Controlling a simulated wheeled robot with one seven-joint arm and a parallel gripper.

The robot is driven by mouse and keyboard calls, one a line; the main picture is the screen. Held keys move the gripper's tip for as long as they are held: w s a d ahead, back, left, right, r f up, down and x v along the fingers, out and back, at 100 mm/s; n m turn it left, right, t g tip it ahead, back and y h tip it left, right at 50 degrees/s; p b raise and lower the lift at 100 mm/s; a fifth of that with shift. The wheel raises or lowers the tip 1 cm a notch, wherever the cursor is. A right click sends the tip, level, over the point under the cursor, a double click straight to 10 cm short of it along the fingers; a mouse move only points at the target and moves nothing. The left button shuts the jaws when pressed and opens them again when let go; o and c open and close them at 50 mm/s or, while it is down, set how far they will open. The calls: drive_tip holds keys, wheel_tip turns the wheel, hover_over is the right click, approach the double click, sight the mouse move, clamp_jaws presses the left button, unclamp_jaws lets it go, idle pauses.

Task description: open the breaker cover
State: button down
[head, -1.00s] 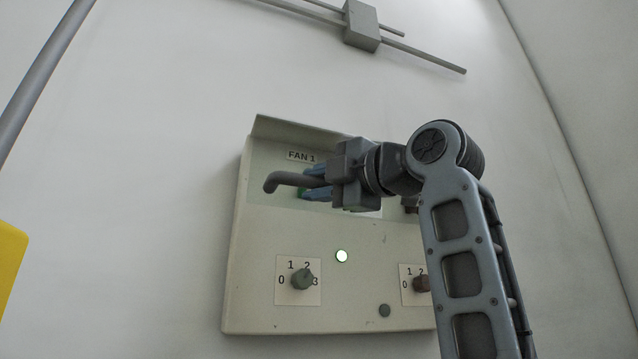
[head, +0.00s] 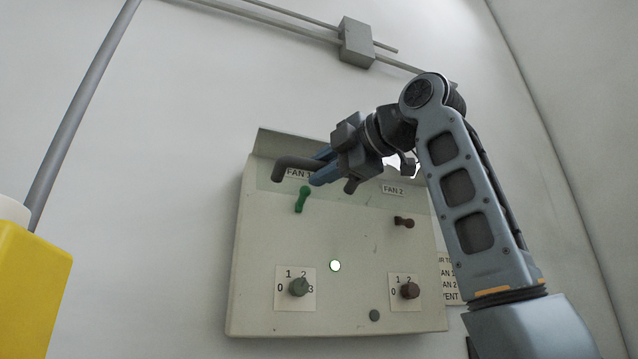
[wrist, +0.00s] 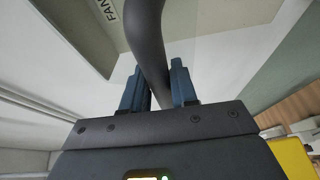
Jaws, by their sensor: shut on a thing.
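The breaker panel (head: 345,300) is a pale box on the wall. Its breaker cover (head: 268,178) is a clear greenish strip along the top, and it looks at least partly raised; the exact angle is hard to tell. A grey bar handle (head: 290,162) stands out from the cover. My gripper (head: 318,170) is shut on this handle, which also runs between the fingers in the wrist view (wrist: 150,45). My gripper hides part of the cover.
Two rotary knobs (head: 299,287) (head: 409,290) and a lit round lamp (head: 335,266) sit lower on the panel. A yellow object (head: 32,290) stands at the left. A grey pipe (head: 80,110) and a conduit box (head: 356,42) are on the wall.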

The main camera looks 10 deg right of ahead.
wheel_tip(320, 180, up, 12)
drive_tip(key=s, duration=0.3)
drive_tip(key=shift+d+r, duration=0.25)
drive_tip(key=shift+d, duration=0.15)
drive_tip(key=c, duration=1.1)
unclamp_jaws()
drive_tip(key=shift+w, duration=0.1)
drive_tip(key=shift+o, duration=0.2)
drive_tip(key=b+v, duration=0.2)
drive_tip(key=v, duration=0.5)
drive_tip(key=shift+s+d, duration=0.25)
drive_tip(key=shift+s, duration=0.1)
drive_tip(key=shift+f, duration=0.1)
